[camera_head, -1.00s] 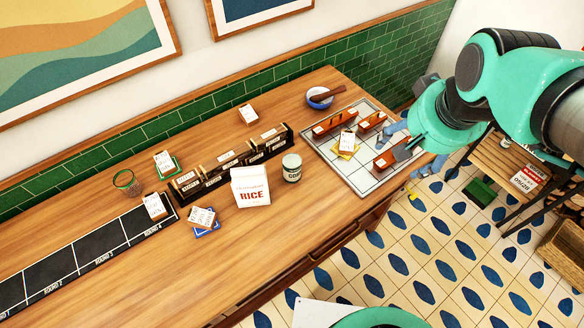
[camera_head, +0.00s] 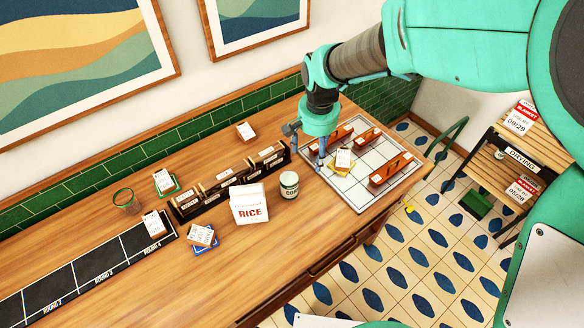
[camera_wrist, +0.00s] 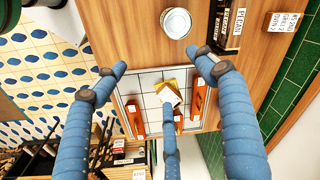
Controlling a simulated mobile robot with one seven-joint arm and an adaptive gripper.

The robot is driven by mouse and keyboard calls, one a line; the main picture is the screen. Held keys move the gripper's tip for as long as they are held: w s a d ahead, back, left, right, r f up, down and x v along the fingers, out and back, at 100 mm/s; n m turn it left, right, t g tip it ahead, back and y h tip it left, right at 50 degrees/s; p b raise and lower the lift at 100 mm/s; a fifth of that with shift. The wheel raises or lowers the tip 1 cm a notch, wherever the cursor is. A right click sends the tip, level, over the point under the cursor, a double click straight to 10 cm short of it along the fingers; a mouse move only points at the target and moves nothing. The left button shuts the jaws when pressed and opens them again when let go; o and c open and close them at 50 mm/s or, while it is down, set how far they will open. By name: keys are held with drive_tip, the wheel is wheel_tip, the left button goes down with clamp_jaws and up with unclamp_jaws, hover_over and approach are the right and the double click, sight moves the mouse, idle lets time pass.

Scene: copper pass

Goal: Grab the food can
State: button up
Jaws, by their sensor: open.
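The food can (camera_head: 289,186), pale with a dark green lid area and a label that seems to read CORN, stands upright on the wooden counter, right of the rice bag. In the wrist view the can (camera_wrist: 176,22) shows from above at the top edge, beyond the fingertips. My gripper (camera_head: 307,146) hangs above the counter, behind and slightly right of the can, near the tray's left edge. Its blue fingers (camera_wrist: 160,75) are spread open and empty, apart from the can.
A white rice bag (camera_head: 249,205) stands close left of the can, with a dark card holder (camera_head: 229,180) behind it. The counter in front of the can is clear.

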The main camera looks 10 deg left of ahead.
drive_tip(key=g, duration=0.1)
hover_over(289, 178)
wheel_tip(289, 178, down, 9)
drive_tip(key=shift+f+p, duration=0.1)
drive_tip(key=shift+p, duration=0.2)
drive_tip(key=shift+f+b, duration=0.4)
drive_tip(key=shift+f, duration=3.8)
drive_tip(key=shift+f+b, duration=0.35)
drive_tip(key=shift+f, duration=2.3)
drive_tip(key=shift+c, duration=0.3)
drive_tip(key=c, duration=1.6)
